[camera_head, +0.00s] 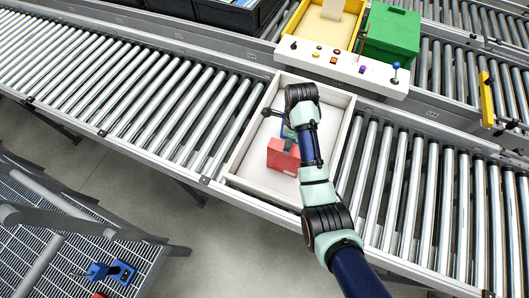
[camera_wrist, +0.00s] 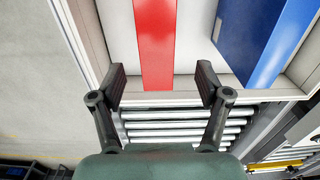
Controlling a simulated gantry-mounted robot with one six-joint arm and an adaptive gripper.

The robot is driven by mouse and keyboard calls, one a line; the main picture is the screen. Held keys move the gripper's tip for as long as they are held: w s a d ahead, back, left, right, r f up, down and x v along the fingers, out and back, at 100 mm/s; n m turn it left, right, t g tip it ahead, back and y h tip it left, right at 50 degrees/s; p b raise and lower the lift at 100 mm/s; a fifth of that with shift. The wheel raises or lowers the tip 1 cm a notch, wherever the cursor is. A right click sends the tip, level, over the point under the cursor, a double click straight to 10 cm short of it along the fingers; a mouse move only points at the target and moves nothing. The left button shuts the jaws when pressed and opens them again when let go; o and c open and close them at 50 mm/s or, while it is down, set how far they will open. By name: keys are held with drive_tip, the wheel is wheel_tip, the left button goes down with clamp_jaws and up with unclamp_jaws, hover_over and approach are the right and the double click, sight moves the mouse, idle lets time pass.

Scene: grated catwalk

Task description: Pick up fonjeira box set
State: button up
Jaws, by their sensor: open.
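A red box (camera_head: 283,157) stands in a white tray on the roller conveyor, partly hidden by my arm. It also shows in the wrist view as a narrow red face (camera_wrist: 156,45). A blue box (camera_wrist: 262,38) stands to its right in the wrist view; in the head view it is mostly hidden behind my arm. No name is readable on either box, so I cannot tell which is the fonjeira box set. My gripper (camera_wrist: 161,82) is open and empty. Its fingers appear on either side of the red box's near end, with visible gaps.
The white tray (camera_head: 242,178) has raised walls around the boxes. Rollers run on both sides. Behind are a white control panel (camera_head: 340,66), a green bin (camera_head: 391,34) and a yellow bin (camera_head: 316,27). A grated catwalk (camera_head: 60,230) lies at lower left.

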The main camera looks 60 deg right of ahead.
sight(285, 159)
drive_tip(key=shift+a+f, duration=0.1)
drive_tip(key=shift+f, duration=0.1)
wheel_tip(285, 159, down, 8)
drive_tip(key=b, duration=0.1)
drive_tip(key=shift+r, duration=0.15)
drive_tip(key=shift+w+a+r, duration=0.1)
clamp_jaws()
idle(0.3)
